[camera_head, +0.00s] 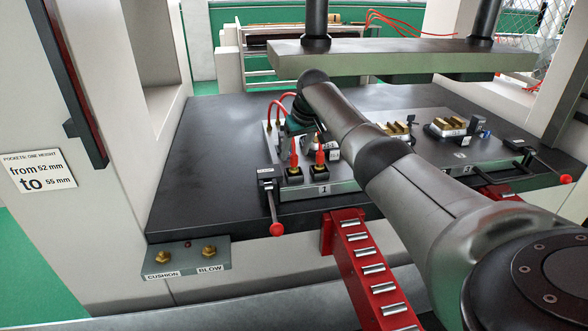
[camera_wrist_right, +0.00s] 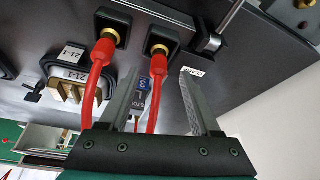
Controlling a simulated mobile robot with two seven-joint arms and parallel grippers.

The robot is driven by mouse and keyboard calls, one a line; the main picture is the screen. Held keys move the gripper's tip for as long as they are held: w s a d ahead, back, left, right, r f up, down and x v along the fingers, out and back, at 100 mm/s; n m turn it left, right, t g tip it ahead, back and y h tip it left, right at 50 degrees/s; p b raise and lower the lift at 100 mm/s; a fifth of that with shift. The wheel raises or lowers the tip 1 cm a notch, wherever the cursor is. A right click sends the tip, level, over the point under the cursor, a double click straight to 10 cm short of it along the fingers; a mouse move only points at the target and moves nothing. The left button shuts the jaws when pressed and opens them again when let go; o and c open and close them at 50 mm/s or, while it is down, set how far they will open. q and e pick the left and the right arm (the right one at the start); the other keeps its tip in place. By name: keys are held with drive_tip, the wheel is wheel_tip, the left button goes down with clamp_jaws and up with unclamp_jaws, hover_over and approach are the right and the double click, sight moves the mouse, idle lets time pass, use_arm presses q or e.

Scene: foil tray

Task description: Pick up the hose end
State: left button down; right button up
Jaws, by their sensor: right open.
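Two red hose ends with brass fittings sit in black square sockets at the front of the die plate, a left one (camera_head: 294,160) and a right one (camera_head: 320,157) in the head view. In the right wrist view the two red hoses run from their sockets, one at the left (camera_wrist_right: 98,75) and one near the middle (camera_wrist_right: 156,75). My right gripper (camera_wrist_right: 160,78) is open, and the middle hose shows between its fingers; I cannot tell whether they touch it. In the head view this gripper (camera_head: 299,124) is behind the sockets, its fingertips unclear. My left gripper is not in view.
The metal die plate (camera_head: 325,189) lies on the dark press table (camera_head: 200,150). An upper press plate (camera_head: 400,58) hangs above my right arm. Red-knobbed clamps (camera_head: 276,228) and a red roller rail (camera_head: 365,265) stand at the front. The table's left side is clear.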

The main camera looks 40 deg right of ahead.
sight(294, 156)
drive_tip(key=shift+b+x, duration=0.3)
drive_tip(key=shift+x, duration=0.6)
drive_tip(key=shift+w+d+f+b, duration=0.1)
drive_tip(key=shift+w+f+b, duration=0.15)
drive_tip(key=shift+f+b, duration=0.3)
drive_tip(key=shift+w+d+f, duration=0.1)
drive_tip(key=shift+w+f, duration=0.05)
drive_tip(key=shift+f, duration=0.25)
clamp_jaws()
